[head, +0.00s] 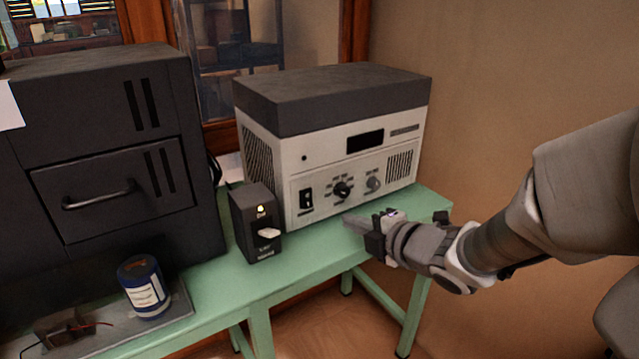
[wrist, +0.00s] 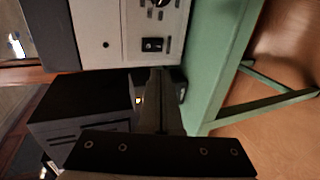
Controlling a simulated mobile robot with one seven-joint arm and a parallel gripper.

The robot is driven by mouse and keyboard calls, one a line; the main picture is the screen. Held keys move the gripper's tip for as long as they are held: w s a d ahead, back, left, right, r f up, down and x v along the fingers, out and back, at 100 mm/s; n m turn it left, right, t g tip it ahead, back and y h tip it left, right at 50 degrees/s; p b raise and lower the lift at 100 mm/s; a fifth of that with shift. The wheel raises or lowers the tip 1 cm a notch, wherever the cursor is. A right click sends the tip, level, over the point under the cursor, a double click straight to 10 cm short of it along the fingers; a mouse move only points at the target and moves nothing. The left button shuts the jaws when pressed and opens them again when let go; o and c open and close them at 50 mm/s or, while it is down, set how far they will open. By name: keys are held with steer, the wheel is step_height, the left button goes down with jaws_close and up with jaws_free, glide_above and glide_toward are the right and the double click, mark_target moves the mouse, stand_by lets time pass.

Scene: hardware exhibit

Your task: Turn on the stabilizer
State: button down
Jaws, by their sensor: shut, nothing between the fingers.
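A boxy device (head: 290,150) with a pale front and dark top stands on the green table; it looks like the stabilizer. Its front has a black rocker switch (head: 306,199), a black knob (head: 342,190), a grey knob (head: 373,184) and a dark display (head: 365,141). The rocker switch also shows in the wrist view (wrist: 152,45). My gripper (head: 350,222) is shut and empty, in front of the device, right of the small box, apparently touching neither.
The green table (head: 218,288) has a narrow clear strip before the device. A dark cabinet (head: 110,190) with a drawer handle stands left. A blue can (head: 143,286) sits on a grey tray (head: 182,312). A wall is close on the right.

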mark_target(308, 205)
steer(key=b+x, duration=0.3)
steer(key=x, duration=1)
steer(key=shift+w+a+f+b, duration=0.1)
steer(key=shift+w+a+b, duration=0.2)
steer(key=shift+w, duration=0.15)
steer(key=shift+w, duration=0.15)
steer(key=shift+a, duration=0.1)
